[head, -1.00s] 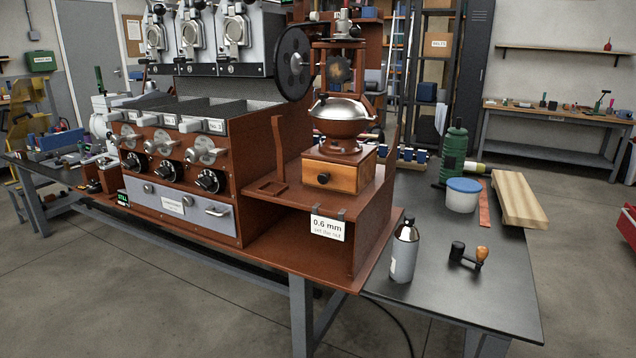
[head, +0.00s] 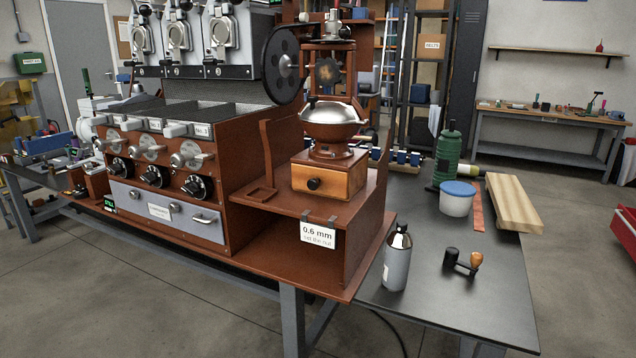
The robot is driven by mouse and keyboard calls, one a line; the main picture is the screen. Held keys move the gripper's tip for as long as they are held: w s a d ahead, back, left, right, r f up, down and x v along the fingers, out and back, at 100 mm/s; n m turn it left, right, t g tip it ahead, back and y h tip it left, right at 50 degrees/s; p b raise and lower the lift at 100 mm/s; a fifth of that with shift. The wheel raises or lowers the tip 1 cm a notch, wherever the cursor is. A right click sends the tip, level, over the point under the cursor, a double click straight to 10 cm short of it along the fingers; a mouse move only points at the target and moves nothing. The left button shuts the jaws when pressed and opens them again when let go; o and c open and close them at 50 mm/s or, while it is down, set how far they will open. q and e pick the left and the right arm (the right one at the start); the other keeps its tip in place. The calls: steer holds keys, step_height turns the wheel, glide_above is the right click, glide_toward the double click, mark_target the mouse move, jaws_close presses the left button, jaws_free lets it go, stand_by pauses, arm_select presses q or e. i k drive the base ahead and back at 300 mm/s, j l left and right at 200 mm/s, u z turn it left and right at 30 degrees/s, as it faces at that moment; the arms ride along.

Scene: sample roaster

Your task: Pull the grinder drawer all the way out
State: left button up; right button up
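The grinder (head: 331,117) has a silver domed hopper on a wooden box and stands on the brown shelf of the roaster bench. Its drawer (head: 320,184) is the light wooden front of that box, with a dark round knob (head: 313,184) in the middle. The drawer front sits flush with the box, so it looks closed. Neither of my grippers is in the head view, and nothing touches the drawer.
A card reading 0.6 mm (head: 318,234) hangs from the shelf edge below the drawer. The shelf before the drawer is clear.

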mark_target(319, 180)
steer(key=i+l+z, duration=0.15)
steer(key=i, duration=0.25)
steer(key=i+l+z, duration=0.2)
steer(key=i, duration=0.25)
